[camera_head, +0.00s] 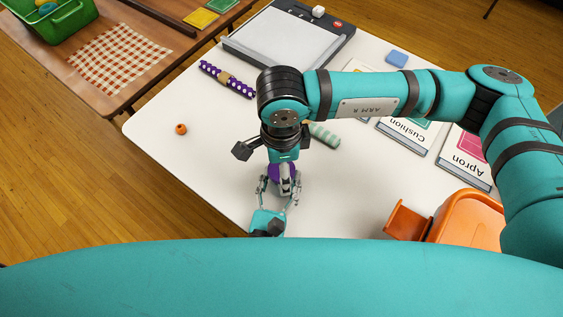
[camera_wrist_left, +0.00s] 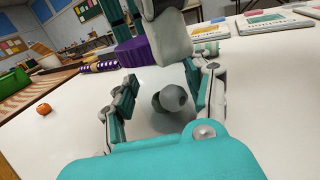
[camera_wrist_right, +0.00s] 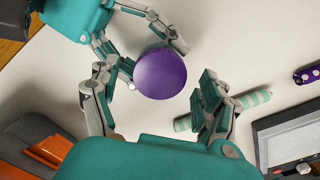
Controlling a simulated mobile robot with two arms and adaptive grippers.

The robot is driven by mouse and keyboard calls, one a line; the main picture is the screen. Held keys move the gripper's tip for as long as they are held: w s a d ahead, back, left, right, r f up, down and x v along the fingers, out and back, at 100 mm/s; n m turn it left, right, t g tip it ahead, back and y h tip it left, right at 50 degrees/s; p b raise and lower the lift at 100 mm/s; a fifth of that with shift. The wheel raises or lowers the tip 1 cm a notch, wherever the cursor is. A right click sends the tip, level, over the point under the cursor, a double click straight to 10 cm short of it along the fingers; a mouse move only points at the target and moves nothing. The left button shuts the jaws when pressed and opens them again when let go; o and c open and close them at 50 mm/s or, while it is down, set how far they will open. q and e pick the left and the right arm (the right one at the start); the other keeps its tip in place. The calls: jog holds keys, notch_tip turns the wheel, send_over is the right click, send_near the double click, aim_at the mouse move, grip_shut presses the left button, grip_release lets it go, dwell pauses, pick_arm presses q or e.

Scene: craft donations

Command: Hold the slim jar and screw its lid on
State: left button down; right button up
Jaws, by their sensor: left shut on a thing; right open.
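The purple round lid (camera_wrist_right: 160,73) is seen from above in the right wrist view. It also shows in the head view (camera_head: 280,172) and in the left wrist view (camera_wrist_left: 133,52). My left gripper (camera_head: 277,197) is shut on the slim jar below the lid. The jar's body is mostly hidden, and a dark grey rounded shape (camera_wrist_left: 172,98) shows between the left fingers. My right gripper (camera_wrist_right: 150,86) points down over the lid, open, with its fingers spread on either side and apart from it. Whether the lid sits level on the jar cannot be told.
A mint striped roll (camera_head: 324,135) lies close behind the right gripper. The left front is clear.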

notch_tip(320, 180, up, 12)
dwell(0.5)
pick_arm(q)
jog(key=shift+c, duration=2.3)
grip_release()
jog(key=v, duration=1.2)
jog(key=shift+s, duration=0.1)
jog(key=shift+f, duration=0.1)
pick_arm(e)
jog(key=shift+f, duration=0.1)
